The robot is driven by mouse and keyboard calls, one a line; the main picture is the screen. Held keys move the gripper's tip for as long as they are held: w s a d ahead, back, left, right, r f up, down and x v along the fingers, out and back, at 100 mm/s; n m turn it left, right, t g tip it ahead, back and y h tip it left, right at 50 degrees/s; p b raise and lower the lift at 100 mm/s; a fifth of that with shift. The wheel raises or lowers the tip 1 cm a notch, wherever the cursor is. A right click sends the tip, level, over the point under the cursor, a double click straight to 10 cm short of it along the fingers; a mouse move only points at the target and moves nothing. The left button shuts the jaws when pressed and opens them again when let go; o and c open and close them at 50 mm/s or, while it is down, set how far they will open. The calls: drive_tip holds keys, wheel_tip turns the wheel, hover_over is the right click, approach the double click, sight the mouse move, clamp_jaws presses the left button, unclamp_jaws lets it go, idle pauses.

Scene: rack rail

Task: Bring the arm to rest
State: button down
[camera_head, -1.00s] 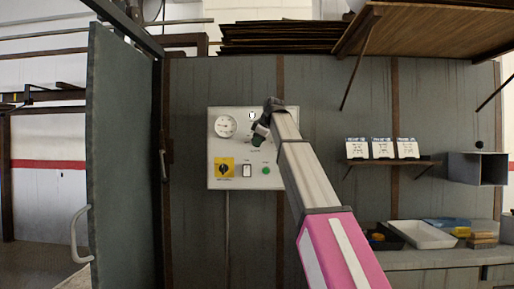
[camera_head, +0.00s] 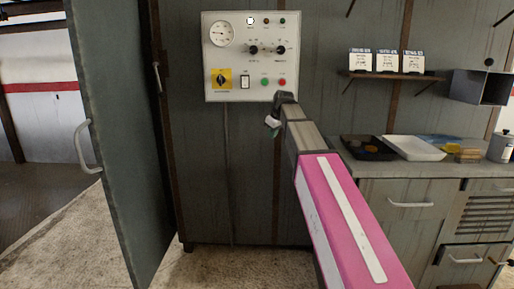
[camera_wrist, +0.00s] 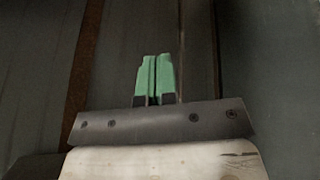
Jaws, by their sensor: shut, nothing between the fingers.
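My arm reaches forward from the lower right in the head view, its pink link nearest the camera. My gripper (camera_head: 271,122) is at its far end, just below the white control panel (camera_head: 224,57), and looks small there. In the wrist view the two green fingers of my gripper (camera_wrist: 154,77) stand side by side, shut with nothing between them. Behind them are only dark grey wall panels and a brown upright strip. I cannot tell how far the fingers are from the wall.
An open grey door (camera_head: 112,130) stands at the left. At the right is a counter (camera_head: 377,171) with a dark tray (camera_head: 349,153) and a white tray (camera_head: 411,157). Above it are a small shelf (camera_head: 395,76) with cards and an open grey box (camera_head: 481,87). Floor shows below the panel.

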drive_tip(key=s+d+f+m+g, duration=0.15)
drive_tip(key=s+f, duration=0.25)
drive_tip(key=f, duration=0.4)
drive_tip(key=s+d+f+m+h, duration=0.1)
drive_tip(key=s+d+f+m, duration=0.15)
drive_tip(key=f, duration=0.55)
drive_tip(key=s+d+f+m+g, duration=0.1)
drive_tip(key=s+d+f, duration=0.2)
drive_tip(key=s+f, duration=0.35)
drive_tip(key=s+d+f+m+g, duration=0.1)
drive_tip(key=s+d+f+m, duration=0.1)
drive_tip(key=s+f, duration=0.5)
drive_tip(key=s+d+f+m+h, duration=0.1)
drive_tip(key=s+d+f+m, duration=0.1)
drive_tip(key=s+f, duration=0.6)
wheel_tip(320, 180, down, 4)
drive_tip(key=shift+s+d+r+m+g+h, duration=0.15)
drive_tip(key=shift+s+d+m+g+h, duration=0.2)
drive_tip(key=shift+d, duration=0.25)
drive_tip(key=shift+w, duration=0.1)
